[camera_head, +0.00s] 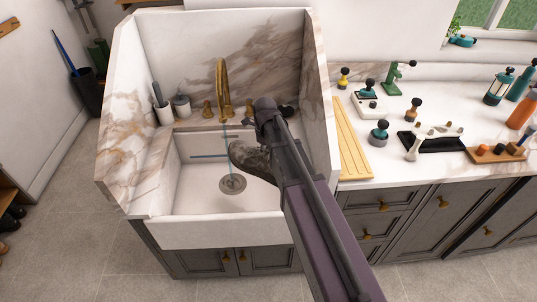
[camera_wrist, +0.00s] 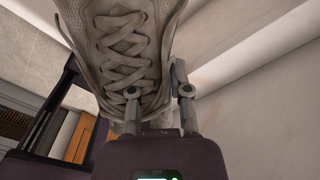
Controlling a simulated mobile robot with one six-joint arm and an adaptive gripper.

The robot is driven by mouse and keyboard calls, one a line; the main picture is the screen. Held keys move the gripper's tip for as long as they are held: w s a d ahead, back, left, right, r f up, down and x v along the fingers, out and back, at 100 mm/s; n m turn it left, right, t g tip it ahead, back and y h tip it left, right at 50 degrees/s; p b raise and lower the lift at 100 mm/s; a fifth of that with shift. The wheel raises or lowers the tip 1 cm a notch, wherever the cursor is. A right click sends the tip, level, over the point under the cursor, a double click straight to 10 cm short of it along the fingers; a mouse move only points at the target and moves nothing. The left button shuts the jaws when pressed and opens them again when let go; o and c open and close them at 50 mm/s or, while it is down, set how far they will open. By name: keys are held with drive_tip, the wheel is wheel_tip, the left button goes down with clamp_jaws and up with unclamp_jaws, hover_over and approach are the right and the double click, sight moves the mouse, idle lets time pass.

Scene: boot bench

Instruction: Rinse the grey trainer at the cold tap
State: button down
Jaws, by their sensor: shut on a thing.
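The grey trainer (camera_head: 252,158) hangs over the right half of the white sink basin (camera_head: 190,205), its toe pointing left. It looks dark and mottled there. In the wrist view the trainer (camera_wrist: 122,45) shows pale laces, large in front of my gripper (camera_wrist: 158,108), which is shut on it. In the head view my arm hides the fingertips. The gold tap (camera_head: 221,85) arches at the back of the sink, with a gold handle (camera_head: 208,109) at its left. A thin bluish vertical line below the spout passes beside the toe; I cannot tell if it is running water.
A drain (camera_head: 232,184) lies in the basin floor. A brush holder (camera_head: 162,110) and a soap pot (camera_head: 181,105) stand on the back left ledge. High marble walls flank the sink. The right counter holds a yellow ribbed board (camera_head: 352,140) and a black tray (camera_head: 430,143).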

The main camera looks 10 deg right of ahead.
drive_tip(key=w+a+f+b, duration=0.2)
drive_tip(key=w+a, duration=0.3)
drive_tip(key=w, duration=0.4)
drive_tip(key=shift+w+a+f, duration=0.15)
drive_tip(key=shift+w+a, duration=0.1)
drive_tip(key=shift+w, duration=0.05)
idle(0.5)
drive_tip(key=shift+w+d, duration=0.2)
drive_tip(key=shift+d, duration=0.05)
idle(0.7)
drive_tip(key=shift+w+d, duration=0.1)
drive_tip(key=shift+d, duration=0.15)
drive_tip(key=shift+a, duration=0.15)
idle(0.6)
drive_tip(key=shift+s+a, duration=0.25)
drive_tip(key=shift+a, duration=0.1)
drive_tip(key=shift+s, duration=0.1)
idle(0.6)
drive_tip(key=shift+s+d, duration=0.65)
drive_tip(key=shift+s, duration=0.5)
drive_tip(key=shift+s+d, duration=0.7)
drive_tip(key=shift+s, duration=0.4)
drive_tip(key=shift+s+d, duration=0.65)
drive_tip(key=shift+s, duration=0.5)
